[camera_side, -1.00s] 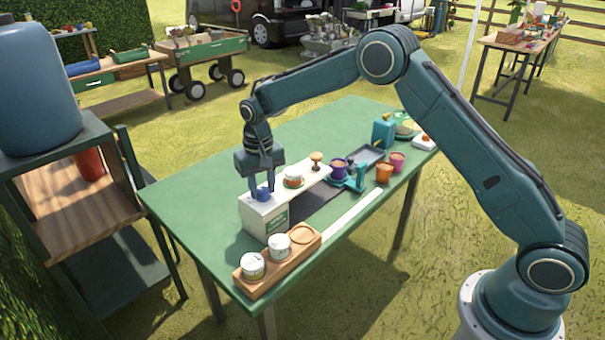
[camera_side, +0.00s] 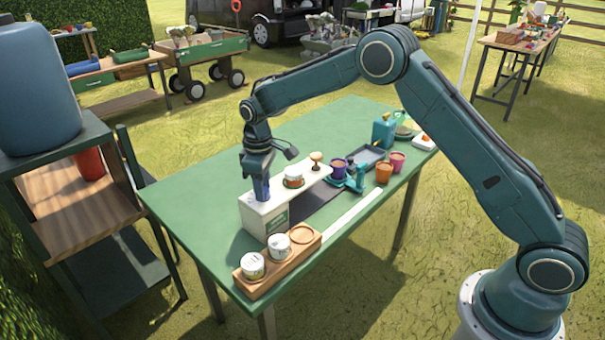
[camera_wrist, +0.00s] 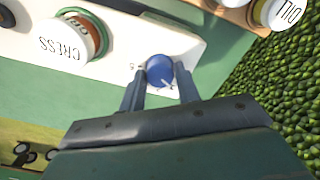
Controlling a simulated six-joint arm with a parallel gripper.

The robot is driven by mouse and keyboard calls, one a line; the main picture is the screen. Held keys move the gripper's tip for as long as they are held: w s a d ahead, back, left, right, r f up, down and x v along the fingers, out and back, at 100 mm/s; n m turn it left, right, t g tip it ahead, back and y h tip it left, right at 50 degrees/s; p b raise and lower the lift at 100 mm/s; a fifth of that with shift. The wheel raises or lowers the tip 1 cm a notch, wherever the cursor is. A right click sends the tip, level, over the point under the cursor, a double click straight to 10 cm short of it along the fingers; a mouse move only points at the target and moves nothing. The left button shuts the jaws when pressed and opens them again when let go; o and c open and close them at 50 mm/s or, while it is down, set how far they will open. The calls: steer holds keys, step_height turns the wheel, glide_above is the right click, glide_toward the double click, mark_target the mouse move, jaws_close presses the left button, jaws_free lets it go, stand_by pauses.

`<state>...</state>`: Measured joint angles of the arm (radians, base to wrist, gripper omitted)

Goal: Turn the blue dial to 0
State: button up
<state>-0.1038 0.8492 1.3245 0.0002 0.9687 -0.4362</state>
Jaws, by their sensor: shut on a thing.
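The blue dial (camera_wrist: 159,70) sits on top of the white box (camera_side: 254,213), at its near left end in the side view. A pale pointer mark shows on the dial's face in the wrist view, with small markings printed around it that are too small to read surely. My gripper (camera_wrist: 160,82) points down over the box with a finger on each side of the dial, shut on it.
A white pot labelled CRESS (camera_wrist: 75,37) stands on the box beside the dial. A wooden tray (camera_side: 283,266) with two white pots is at the table's near corner. A wooden knob (camera_side: 316,158), purple pot (camera_side: 338,168) and orange pot (camera_side: 384,172) stand farther right. The green table's left side is clear.

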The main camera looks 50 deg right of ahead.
steer(key=shift+n, duration=1.3)
steer(key=shift+r, duration=0.1)
steer(key=o, duration=1)
steer(key=shift+c, duration=0.2)
step_height(320, 180, up, 14)
